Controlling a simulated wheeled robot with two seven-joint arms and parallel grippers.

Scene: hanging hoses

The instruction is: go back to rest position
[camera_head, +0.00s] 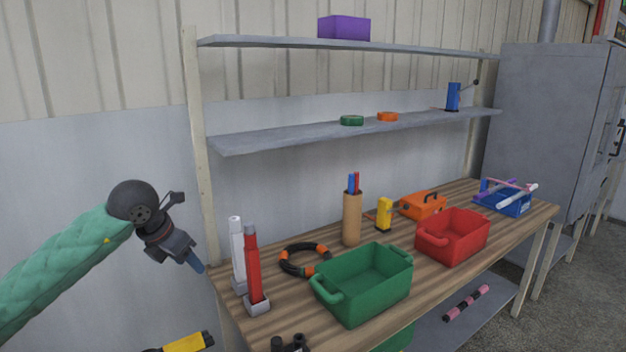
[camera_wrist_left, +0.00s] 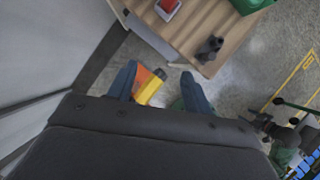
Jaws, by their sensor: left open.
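My left arm comes in from the left in a green padded sleeve. My left gripper (camera_head: 193,262) hangs in the air just left of the workbench's near left corner, its blue fingers pointing down and to the right. In the left wrist view the two blue fingers (camera_wrist_left: 161,88) stand apart with nothing held between them. A yellow and black object (camera_head: 184,343) is partly cut off at the bottom of the head view. A yellow and orange object (camera_wrist_left: 148,88) shows below and between the fingers in the wrist view. My right gripper cannot be made out.
The wooden workbench (camera_head: 290,319) holds a green bin (camera_head: 363,290), a red bin (camera_head: 452,237), red and white upright tools (camera_head: 254,270) and a coiled hose (camera_head: 290,268). A shelf post (camera_head: 198,150) stands beside my gripper. The air left of the bench is free.

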